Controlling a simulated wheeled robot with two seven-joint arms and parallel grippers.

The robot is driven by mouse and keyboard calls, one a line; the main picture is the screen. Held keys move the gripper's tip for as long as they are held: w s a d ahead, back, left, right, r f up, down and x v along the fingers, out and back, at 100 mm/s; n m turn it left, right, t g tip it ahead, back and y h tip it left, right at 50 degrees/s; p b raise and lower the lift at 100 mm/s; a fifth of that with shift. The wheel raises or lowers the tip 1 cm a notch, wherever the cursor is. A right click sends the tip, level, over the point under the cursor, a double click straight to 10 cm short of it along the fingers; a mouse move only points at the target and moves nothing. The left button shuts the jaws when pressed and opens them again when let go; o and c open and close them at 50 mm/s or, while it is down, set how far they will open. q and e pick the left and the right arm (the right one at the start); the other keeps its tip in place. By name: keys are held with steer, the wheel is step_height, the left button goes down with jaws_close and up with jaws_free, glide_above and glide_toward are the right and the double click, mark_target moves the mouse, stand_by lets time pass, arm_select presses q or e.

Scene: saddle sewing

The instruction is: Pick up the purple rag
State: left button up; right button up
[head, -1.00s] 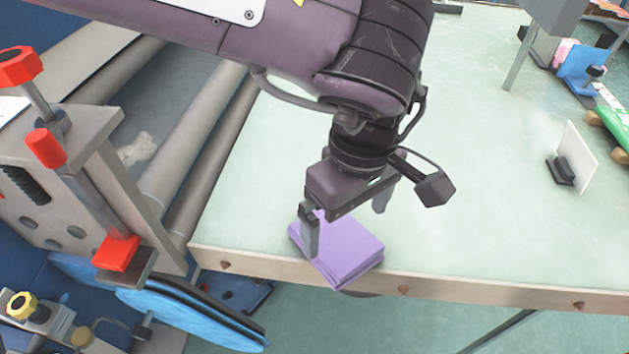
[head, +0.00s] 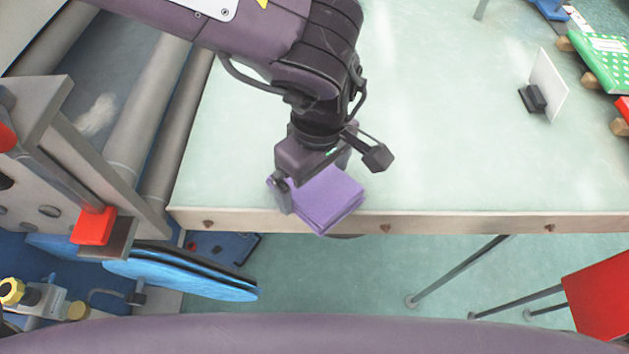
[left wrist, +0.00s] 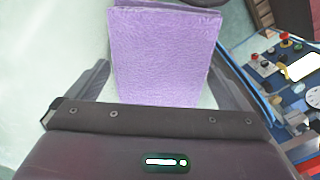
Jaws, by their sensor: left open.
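The purple rag (head: 328,196) is a folded, square stack lying at the table's front edge, with one corner over the edge. In the left wrist view the rag (left wrist: 163,55) fills the space ahead of and between the two fingers. My left gripper (head: 314,178) is open, pointing down at the rag, with one finger at its left side and the other behind it. In the left wrist view the gripper (left wrist: 160,85) shows its fingers apart on both sides of the rag. Whether they touch it cannot be told. My right gripper is not in view.
The pale green table (head: 430,130) is mostly clear. A white card in a black stand (head: 548,88) and a green dotted item (head: 605,58) stand at the right. A grey machine with a red block (head: 93,226) is at the left. A red seat (head: 600,297) is at the lower right.

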mark_target(315, 182)
arm_select(q)
steer(key=c, duration=0.8)
steer(key=shift+r, duration=0.15)
step_height(315, 182, up, 20)
steer(key=p, duration=0.1)
steer(key=o, duration=0.5)
steer(key=c, duration=0.3)
